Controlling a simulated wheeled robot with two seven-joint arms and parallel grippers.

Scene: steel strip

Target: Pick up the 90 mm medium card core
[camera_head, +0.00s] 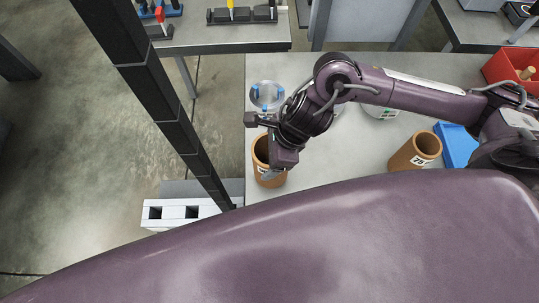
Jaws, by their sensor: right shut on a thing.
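A brown card core (259,147) stands at the left edge of the grey table (340,160), with a white label partly hidden by my gripper. My right gripper (272,173) reaches down over its right side and is shut on it. The fingertips are largely hidden. A second brown card core (403,153), with a label that looks like 75, stands farther right. The held core's label cannot be read. My left gripper is not in view.
A clear round item with blue parts (266,95) sits behind the held core. White items (381,113) are partly hidden behind my right arm. A blue tray (457,145) and a red bin (512,66) are at right. The table between the cores is clear.

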